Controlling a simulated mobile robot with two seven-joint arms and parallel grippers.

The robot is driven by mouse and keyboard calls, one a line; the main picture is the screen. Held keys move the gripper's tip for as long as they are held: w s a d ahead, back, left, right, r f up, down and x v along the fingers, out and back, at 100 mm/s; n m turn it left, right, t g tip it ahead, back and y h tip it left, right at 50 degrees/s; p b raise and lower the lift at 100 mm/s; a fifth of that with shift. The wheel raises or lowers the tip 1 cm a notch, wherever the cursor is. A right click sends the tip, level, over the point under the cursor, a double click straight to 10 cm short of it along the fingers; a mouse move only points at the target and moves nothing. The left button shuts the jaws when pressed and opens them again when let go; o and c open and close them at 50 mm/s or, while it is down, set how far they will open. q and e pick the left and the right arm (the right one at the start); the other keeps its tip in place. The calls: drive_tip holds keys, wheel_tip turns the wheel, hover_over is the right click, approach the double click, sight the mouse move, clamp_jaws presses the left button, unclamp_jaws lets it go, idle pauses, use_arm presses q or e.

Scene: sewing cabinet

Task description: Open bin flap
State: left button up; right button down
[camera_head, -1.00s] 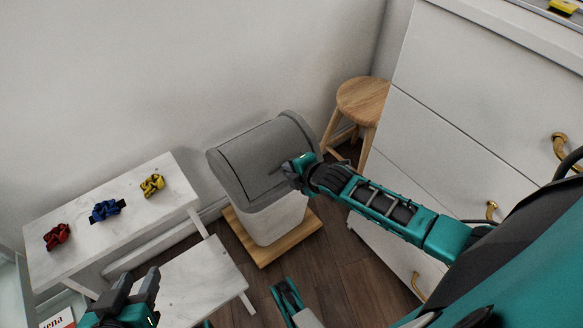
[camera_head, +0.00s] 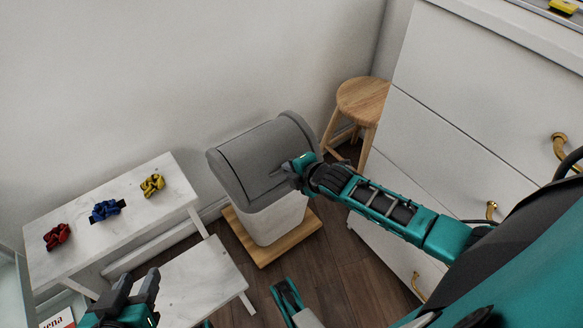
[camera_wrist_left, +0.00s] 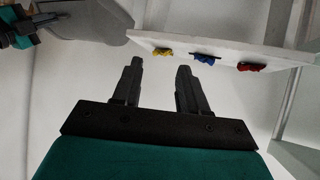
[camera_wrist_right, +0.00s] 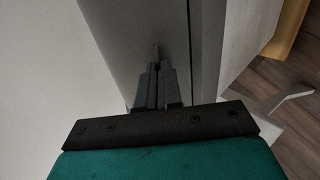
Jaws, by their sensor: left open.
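The bin (camera_head: 275,218) has a pale body and a grey rounded lid with a flap (camera_head: 255,160). The flap looks closed. My right gripper (camera_head: 282,170) is at the right front side of the lid, with its fingertips against or very near the grey surface; exact contact is unclear. In the right wrist view its fingers (camera_wrist_right: 158,62) are together, with nothing visible between them, in front of the grey bin surface (camera_wrist_right: 135,35). My left gripper (camera_head: 138,284) is open and empty at the lower left, also seen in the left wrist view (camera_wrist_left: 160,68).
The bin stands on a wooden base (camera_head: 262,254). A white bench (camera_head: 75,245) at the left holds red (camera_head: 57,236), blue (camera_head: 105,210) and yellow (camera_head: 152,185) scrunchies. A wooden stool (camera_head: 362,98) and white drawers (camera_head: 440,150) stand to the right.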

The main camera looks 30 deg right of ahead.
idle(0.3)
drive_tip(key=shift+r+p, duration=0.4)
drive_tip(key=shift+p, duration=0.25)
drive_tip(key=shift+d+r+g+p, duration=0.1)
drive_tip(key=shift+r+g+p, duration=0.4)
drive_tip(key=shift+p, duration=0.65)
drive_tip(key=r+g+p, duration=0.1)
drive_tip(key=p, duration=0.2)
drive_tip(key=shift+r, duration=0.4)
drive_tip(key=r+g+p, duration=0.1)
drive_tip(key=g+p, duration=0.1)
drive_tip(key=w+r+g+p, duration=0.1)
drive_tip(key=r, duration=0.1)
drive_tip(key=w+r+g+h+p, duration=0.1)
drive_tip(key=g+p, duration=0.1)
drive_tip(key=shift+r+g+p, duration=0.3)
drive_tip(key=shift+r+p, duration=0.05)
use_arm(q)
wheel_tip(320, 180, up, 10)
drive_tip(key=a, duration=0.1)
drive_tip(key=shift+s+a+f+y, duration=0.15)
drive_tip(key=shift+s+a+y, duration=0.15)
drive_tip(key=shift+s, duration=0.05)
use_arm(e)
drive_tip(key=shift+w+a+r, duration=0.15)
drive_tip(key=shift+w+r, duration=0.3)
drive_tip(key=shift+r, duration=0.1)
drive_tip(key=shift+w+a+r, duration=0.15)
drive_tip(key=shift+w+r, duration=0.3)
drive_tip(key=shift+r, duration=0.1)
